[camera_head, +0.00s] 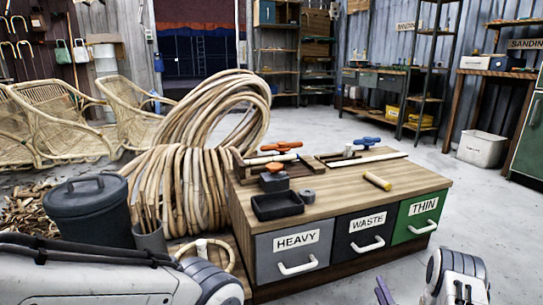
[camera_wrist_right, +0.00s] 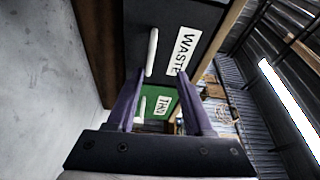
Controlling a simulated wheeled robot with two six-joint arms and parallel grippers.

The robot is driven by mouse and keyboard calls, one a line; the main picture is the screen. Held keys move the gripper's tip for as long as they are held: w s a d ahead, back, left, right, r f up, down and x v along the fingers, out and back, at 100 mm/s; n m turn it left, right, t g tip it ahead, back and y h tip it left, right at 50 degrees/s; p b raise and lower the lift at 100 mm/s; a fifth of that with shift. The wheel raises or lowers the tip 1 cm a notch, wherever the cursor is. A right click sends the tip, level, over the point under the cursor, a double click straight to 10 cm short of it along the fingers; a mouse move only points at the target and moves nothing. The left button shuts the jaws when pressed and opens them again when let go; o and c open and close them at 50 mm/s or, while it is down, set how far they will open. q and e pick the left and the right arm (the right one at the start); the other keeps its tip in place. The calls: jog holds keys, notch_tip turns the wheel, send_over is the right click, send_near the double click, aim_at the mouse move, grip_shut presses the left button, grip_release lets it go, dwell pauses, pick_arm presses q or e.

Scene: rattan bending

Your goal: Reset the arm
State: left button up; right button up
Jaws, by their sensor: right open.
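My right gripper (camera_wrist_right: 160,76) shows two purple fingers spread apart in the right wrist view, with nothing between them. It is in front of the drawer cabinet (camera_head: 340,195), facing the dark WASTE drawer (camera_wrist_right: 150,30) and the green THIN drawer (camera_wrist_right: 150,100). In the head view, part of my right arm and one purple finger show at the bottom right. My left arm shows at the bottom left; its gripper is out of view.
The grey HEAVY drawer (camera_head: 294,254) is at left, all drawers shut. Rattan coils (camera_head: 190,185) and a dark bin (camera_head: 88,210) stand left.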

jog(key=w+a+r+n+g+y+p, duration=0.1)
jog(key=w+a+r+n+g+p, duration=0.25)
jog(key=a+r, duration=0.35)
jog(key=w+a+r+n+g+y+p, duration=0.1)
jog(key=w+a+r+n+g+p, duration=0.15)
jog(key=a+r+n, duration=0.4)
jog(key=s+a+r+n+g+p, duration=0.2)
jog(key=s+a+r+p, duration=0.25)
jog(key=a+r, duration=0.35)
jog(key=s+a+r+n+g+p, duration=0.2)
jog(key=s+a+r, duration=0.25)
jog(key=s, duration=0.25)
jog(key=s+a+r+n+g+p, duration=0.2)
jog(key=s+a+r+n, duration=0.1)
jog(key=s+r, duration=0.3)
jog(key=s+r+n+g+p, duration=0.3)
jog(key=s+r+n, duration=0.15)
jog(key=s, duration=0.85)
jog(key=s+r+n+g+p, duration=0.3)
jog(key=s+r, duration=0.3)
jog(key=s, duration=0.6)
notch_tip(320, 180, up, 38)
jog(key=h+p, duration=0.1)
jog(key=p, duration=3.6)
jog(key=shift+d+f+p, duration=0.2)
jog(key=shift+f+p, duration=0.05)
jog(key=shift+p, duration=0.1)
jog(key=shift+s, duration=0.1)
